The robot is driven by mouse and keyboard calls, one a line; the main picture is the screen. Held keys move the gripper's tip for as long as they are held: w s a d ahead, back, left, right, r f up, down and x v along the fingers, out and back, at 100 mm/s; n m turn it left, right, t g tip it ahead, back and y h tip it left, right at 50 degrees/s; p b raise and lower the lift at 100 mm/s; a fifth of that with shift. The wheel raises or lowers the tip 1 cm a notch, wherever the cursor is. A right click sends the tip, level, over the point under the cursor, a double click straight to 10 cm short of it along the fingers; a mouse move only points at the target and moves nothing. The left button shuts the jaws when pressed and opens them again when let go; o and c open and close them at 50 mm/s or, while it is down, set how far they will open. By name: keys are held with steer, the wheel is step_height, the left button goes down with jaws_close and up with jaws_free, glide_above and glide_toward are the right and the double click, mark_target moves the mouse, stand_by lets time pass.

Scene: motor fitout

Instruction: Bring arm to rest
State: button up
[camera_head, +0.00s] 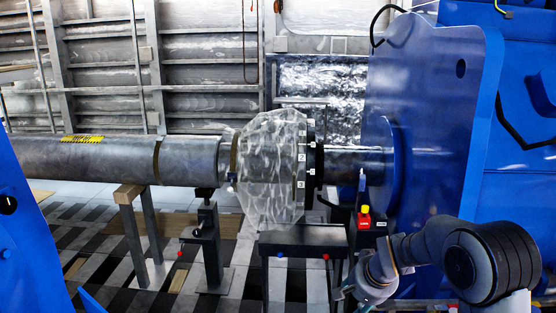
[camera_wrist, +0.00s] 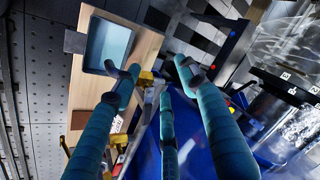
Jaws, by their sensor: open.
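My gripper (camera_head: 347,292) hangs low at the bottom right of the head view, partly cut by the frame edge, with my dark arm folded beside it. In the wrist view its teal fingers (camera_wrist: 155,76) are spread apart with nothing between them. My gripper is apart from the shaft (camera_head: 95,158), the translucent faceted cover (camera_head: 268,170) and the dark flange ring with number labels (camera_head: 312,165).
The big blue housing (camera_head: 430,110) stands behind my arm at right. A black bench (camera_head: 303,237) and a red-and-yellow button (camera_head: 364,217) are left of my arm. The wrist view shows a wooden tabletop (camera_wrist: 140,50) with a blue tray (camera_wrist: 92,68). Steel supports carry the shaft.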

steer(key=s+a+n+y, duration=0.1)
steer(key=s+a+n, duration=0.1)
steer(key=a, duration=0.7)
steer(key=shift+s+a+r+n+g, duration=0.2)
steer(key=shift+s+a+n+g, duration=0.1)
steer(key=shift+s, duration=0.3)
